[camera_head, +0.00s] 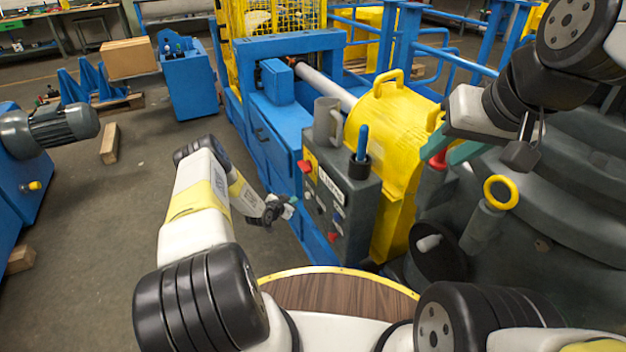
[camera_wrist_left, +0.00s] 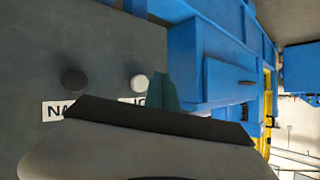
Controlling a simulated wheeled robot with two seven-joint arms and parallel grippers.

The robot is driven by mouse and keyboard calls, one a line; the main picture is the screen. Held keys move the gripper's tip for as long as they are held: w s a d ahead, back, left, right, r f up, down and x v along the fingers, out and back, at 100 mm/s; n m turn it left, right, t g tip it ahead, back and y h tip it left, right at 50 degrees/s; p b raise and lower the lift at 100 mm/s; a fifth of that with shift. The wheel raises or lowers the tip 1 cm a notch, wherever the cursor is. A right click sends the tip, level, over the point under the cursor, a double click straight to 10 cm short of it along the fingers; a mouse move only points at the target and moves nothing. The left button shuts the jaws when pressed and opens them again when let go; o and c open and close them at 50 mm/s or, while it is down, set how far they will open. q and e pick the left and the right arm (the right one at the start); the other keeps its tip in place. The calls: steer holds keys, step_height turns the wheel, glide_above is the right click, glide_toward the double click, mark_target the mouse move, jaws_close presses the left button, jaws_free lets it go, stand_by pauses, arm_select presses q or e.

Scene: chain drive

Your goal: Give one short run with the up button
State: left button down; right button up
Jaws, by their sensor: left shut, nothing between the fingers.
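A dark grey control box (camera_head: 356,205) stands at the blue machine's front, with red knobs, small buttons and white labels on its face. In the left wrist view its face shows a black button (camera_wrist_left: 74,80) and a pale button (camera_wrist_left: 138,83) above partly covered labels. I cannot tell which is the up button. My left gripper (camera_head: 291,207) is shut and empty beside the box's face. Its teal fingertip (camera_wrist_left: 163,92) overlaps the pale button's edge in the wrist view; contact cannot be told. My right gripper (camera_head: 462,153) is up at the right, its teal fingers partly hidden.
A yellow guard (camera_head: 392,125) and a blue machine frame (camera_head: 275,130) stand behind the box. A dark bin (camera_head: 437,262) stands to the right.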

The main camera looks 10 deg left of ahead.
arm_select(q)
steer(key=shift+w+d, duration=0.55)
steer(key=shift+d, duration=0.3)
stand_by(1.5)
steer(key=shift+w+d, duration=0.2)
steer(key=shift+d, duration=0.1)
steer(key=shift+w+d, duration=0.3)
steer(key=shift+d, duration=0.2)
stand_by(1.7)
steer(key=shift+a, duration=0.1)
stand_by(1.7)
steer(key=shift+s+a, duration=0.55)
steer(key=shift+a, duration=0.15)
steer(key=shift+a, duration=0.15)
steer(key=shift+s+a, duration=0.7)
steer(key=shift+a, duration=0.3)
steer(key=shift+s+a, duration=0.7)
steer(key=shift+a, duration=0.25)
